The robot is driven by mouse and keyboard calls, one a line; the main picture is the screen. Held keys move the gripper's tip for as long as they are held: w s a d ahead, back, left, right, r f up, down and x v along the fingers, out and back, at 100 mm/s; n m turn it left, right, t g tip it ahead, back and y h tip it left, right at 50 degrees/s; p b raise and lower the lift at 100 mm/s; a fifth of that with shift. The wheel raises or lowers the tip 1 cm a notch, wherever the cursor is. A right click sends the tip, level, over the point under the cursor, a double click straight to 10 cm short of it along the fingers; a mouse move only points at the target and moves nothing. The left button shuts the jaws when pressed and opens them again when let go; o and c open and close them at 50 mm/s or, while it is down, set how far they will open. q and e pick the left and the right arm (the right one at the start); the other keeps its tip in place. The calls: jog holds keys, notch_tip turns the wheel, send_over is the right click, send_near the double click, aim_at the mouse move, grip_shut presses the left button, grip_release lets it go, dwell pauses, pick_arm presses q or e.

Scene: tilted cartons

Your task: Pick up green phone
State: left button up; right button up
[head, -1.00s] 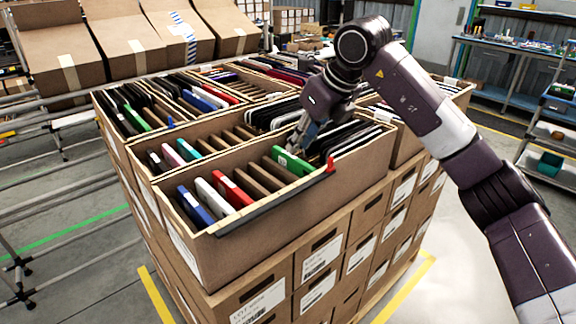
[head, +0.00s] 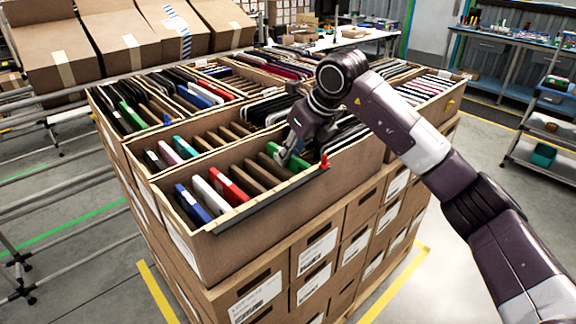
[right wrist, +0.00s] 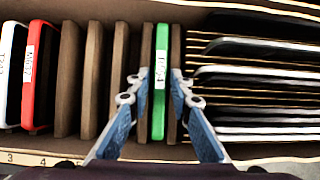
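The green phone (head: 284,155) stands on edge in the front carton (head: 300,196), between brown cardboard dividers. In the right wrist view, the green phone (right wrist: 160,80) has a white label and lies between the two fingers of my right gripper (right wrist: 158,84). The fingers are apart, one on each side of it, with a brown divider at its right side. In the head view my right gripper (head: 285,155) is at the phone's top edge, partly hiding it. I cannot tell whether the fingers touch the phone. My left gripper is out of view.
A red phone (head: 229,188), a white phone (head: 210,194) and a blue phone (head: 193,204) stand at the carton's left end. Several dark phones (right wrist: 255,80) lie right of the gripper in the wrist view. Other filled cartons stand behind.

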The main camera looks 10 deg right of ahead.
jog(key=shift+f, duration=0.15)
jog(key=shift+c, duration=0.6)
grip_shut()
